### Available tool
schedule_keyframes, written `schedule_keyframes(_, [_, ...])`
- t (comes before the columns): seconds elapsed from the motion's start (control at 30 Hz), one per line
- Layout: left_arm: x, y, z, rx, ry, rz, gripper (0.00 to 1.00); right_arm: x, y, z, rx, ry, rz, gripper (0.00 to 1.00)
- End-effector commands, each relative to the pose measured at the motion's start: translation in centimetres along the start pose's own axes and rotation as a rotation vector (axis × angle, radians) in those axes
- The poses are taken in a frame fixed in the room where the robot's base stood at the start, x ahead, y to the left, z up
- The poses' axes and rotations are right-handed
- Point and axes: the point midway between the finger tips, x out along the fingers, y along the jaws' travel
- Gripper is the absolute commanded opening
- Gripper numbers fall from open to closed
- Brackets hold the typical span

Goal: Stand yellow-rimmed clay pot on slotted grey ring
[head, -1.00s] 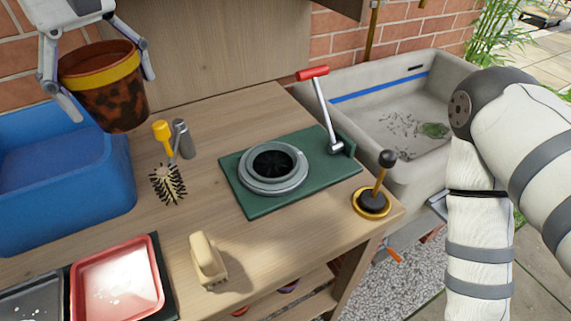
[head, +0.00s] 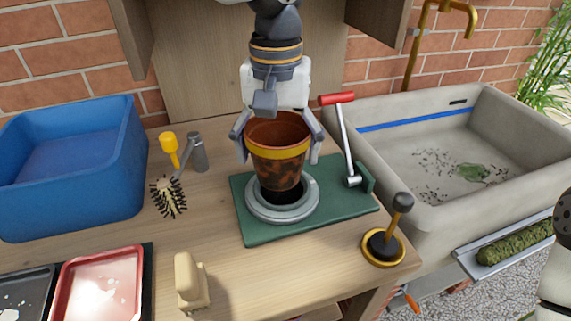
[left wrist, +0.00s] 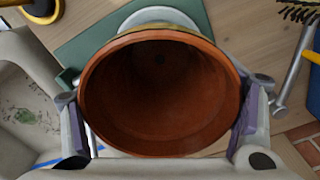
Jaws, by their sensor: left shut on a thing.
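The clay pot (head: 277,163) has a yellow rim band and a dark mottled lower body. My left gripper (head: 277,140) is shut on it, with fingers on opposite sides of its rim. The pot hangs upright above the grey ring (head: 262,212), over its rear part; whether its base touches the ring I cannot tell. The ring lies on a green base (head: 335,207). In the left wrist view the empty pot (left wrist: 160,95) fills the middle and hides most of the ring (left wrist: 160,15). My right gripper is not in view.
A red-handled lever (head: 344,140) stands right of the ring. A black-knobbed tool (head: 384,244) stands front right. A brush (head: 168,197), a wooden-handled block (head: 188,282) and a blue bin (head: 70,170) are to the left. A stone sink (head: 450,200) lies right.

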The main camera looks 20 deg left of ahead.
Motion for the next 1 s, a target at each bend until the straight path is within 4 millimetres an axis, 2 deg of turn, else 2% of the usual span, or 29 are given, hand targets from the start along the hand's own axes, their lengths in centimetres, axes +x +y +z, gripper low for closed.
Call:
schedule_keyframes(0.2, [2.6, 0.2, -2.1, -0.001, 0.001, 0.000, 0.38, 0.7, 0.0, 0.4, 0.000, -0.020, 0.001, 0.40])
schedule_keyframes(0.33, [4.6, 0.2, -1.9, 0.001, 0.005, 0.000, 0.38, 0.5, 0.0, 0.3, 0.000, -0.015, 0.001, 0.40])
schedule_keyframes(0.73, [5.3, 0.2, -1.9, 0.000, 0.007, 0.002, 0.38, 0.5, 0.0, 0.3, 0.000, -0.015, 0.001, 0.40])
schedule_keyframes(0.77, [5.4, 0.2, -1.9, 0.000, 0.007, 0.001, 0.82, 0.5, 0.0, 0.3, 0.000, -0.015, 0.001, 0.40])
schedule_keyframes(0.8, [5.4, 0.2, -1.9, 0.000, 0.007, 0.001, 0.91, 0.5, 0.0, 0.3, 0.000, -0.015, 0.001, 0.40])
schedule_keyframes(0.83, [5.4, 0.2, -1.9, 0.000, 0.007, 0.001, 0.97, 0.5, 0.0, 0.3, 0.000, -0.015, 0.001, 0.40])
schedule_keyframes(0.87, [5.3, 0.2, -1.9, 0.000, 0.007, 0.001, 0.99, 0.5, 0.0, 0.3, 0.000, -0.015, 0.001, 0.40])
schedule_keyframes(1.0, [5.3, 0.2, -1.9, 0.000, 0.007, 0.001, 0.99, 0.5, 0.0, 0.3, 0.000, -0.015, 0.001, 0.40])
